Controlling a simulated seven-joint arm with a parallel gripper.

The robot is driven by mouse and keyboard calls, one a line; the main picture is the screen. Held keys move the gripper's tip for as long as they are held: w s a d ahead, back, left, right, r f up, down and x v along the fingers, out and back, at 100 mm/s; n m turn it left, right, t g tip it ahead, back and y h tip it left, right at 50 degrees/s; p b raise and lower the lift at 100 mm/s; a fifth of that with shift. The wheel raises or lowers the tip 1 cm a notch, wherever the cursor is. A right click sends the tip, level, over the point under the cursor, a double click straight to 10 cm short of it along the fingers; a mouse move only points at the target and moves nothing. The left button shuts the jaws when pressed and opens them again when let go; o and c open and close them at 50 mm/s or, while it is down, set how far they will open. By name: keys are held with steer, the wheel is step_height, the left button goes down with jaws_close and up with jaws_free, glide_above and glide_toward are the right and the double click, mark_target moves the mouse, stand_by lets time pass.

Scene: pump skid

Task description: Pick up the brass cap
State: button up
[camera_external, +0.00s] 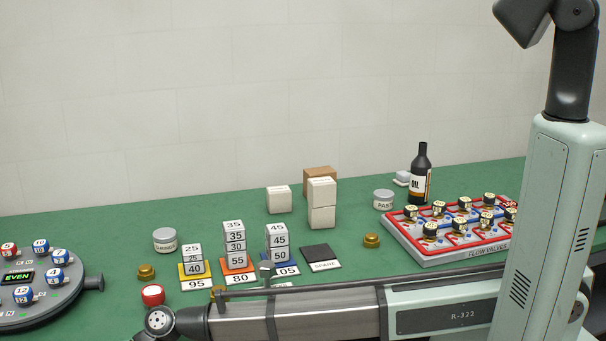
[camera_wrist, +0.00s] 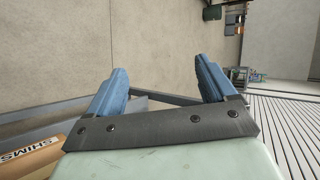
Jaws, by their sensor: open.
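Several small brass caps stand on the green bench in the external view. One brass cap (camera_external: 147,272) is at the left, beside the round dial panel. Another brass cap (camera_external: 372,240) is right of centre, near the valve tray. A third brass-coloured piece (camera_external: 218,291) is mostly hidden behind my arm. My gripper (camera_wrist: 163,68) shows in the wrist view with its two blue fingers spread apart and nothing between them. It is not visible in the external view. No brass cap shows in the wrist view.
Stacked number blocks (camera_external: 235,245) stand mid-bench, near a grey tin (camera_external: 165,240) and white blocks (camera_external: 321,204). A dark bottle (camera_external: 420,175) stands behind the red-edged valve tray (camera_external: 440,257). The round panel (camera_external: 50,310) is at left. A SHIMS box (camera_wrist: 32,158) shows in the wrist view.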

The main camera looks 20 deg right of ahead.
steer(key=w+r+m+t+y, duration=0.15)
steer(key=w+r, duration=0.25)
steer(key=r, duration=0.7)
steer(key=w+r+m+y, duration=0.15)
steer(key=w+r, duration=0.25)
steer(key=r, duration=0.7)
steer(key=w+r+t+y, duration=0.15)
steer(key=w+r, duration=0.25)
steer(key=r, duration=0.6)
steer(key=w+d+r+n+t, duration=0.2)
steer(key=w+d+r, duration=0.8)
steer(key=w+r, duration=0.1)
steer(key=w+d+f+n+t+h, duration=0.1)
steer(key=w+d+f+n, duration=0.15)
steer(key=w+d, duration=0.4)
steer(key=w+d+f+n+t+h, duration=0.1)
steer(key=w+d+f+n+h, duration=0.15)
steer(key=w+d, duration=0.4)
steer(key=n+h, duration=1.1)
steer(key=n, duration=0.4)
glide_above(372, 235)
step_height(372, 235, down, 20)
steer(key=shift+g, duration=0.4)
steer(key=shift+w+a+f, duration=0.1)
steer(key=shift+w+f, duration=0.05)
steer(key=shift+f, duration=1.85)
steer(key=shift+w+f, duration=0.1)
steer(key=shift+f, duration=1.9)
steer(key=shift+s+f, duration=0.2)
steer(key=shift+f, duration=2.35)
